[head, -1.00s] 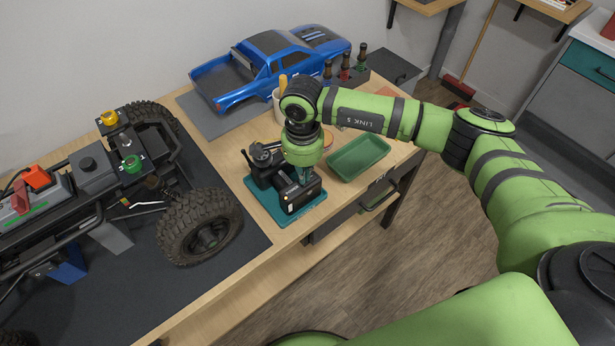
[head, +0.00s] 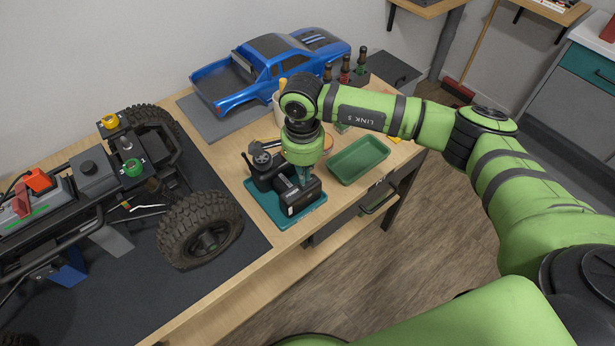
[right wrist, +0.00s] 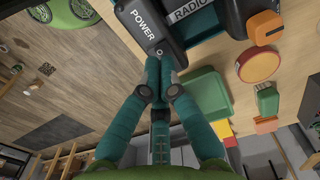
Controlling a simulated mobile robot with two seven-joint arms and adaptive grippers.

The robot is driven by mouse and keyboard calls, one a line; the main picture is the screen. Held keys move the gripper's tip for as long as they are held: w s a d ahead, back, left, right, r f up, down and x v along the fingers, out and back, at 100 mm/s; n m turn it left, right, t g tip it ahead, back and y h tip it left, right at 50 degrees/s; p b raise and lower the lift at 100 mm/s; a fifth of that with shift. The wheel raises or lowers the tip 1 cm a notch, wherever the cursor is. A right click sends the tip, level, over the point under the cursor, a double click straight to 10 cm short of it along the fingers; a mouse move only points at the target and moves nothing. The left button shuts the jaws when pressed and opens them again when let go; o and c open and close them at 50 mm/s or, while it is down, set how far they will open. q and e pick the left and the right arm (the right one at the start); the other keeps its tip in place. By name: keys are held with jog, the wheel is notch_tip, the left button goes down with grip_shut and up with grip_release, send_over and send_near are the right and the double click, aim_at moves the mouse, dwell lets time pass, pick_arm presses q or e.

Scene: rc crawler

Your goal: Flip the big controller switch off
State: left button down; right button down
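The black controller (head: 297,196) sits in a teal tray (head: 268,222) near the table's front edge. In the right wrist view, its dark face (right wrist: 150,22) carries the label POWER, with a small metal switch (right wrist: 159,51) below it. My right gripper (head: 303,178) points down at the controller in the head view. In the right wrist view, its two teal fingers (right wrist: 160,68) are together, with their tips right at the switch. I cannot tell whether they touch it, and the tips partly hide it. My left gripper is not in view.
A green tray (head: 359,160) lies right of the controller. The crawler chassis (head: 95,178) fills the left, and a blue truck body (head: 270,70) stands behind. Bottles (head: 345,68) stand at the back.

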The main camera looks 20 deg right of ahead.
jog(key=shift+r+p, duration=0.95)
jog(key=shift+r, duration=1.55)
jog(key=shift+f, duration=0.1)
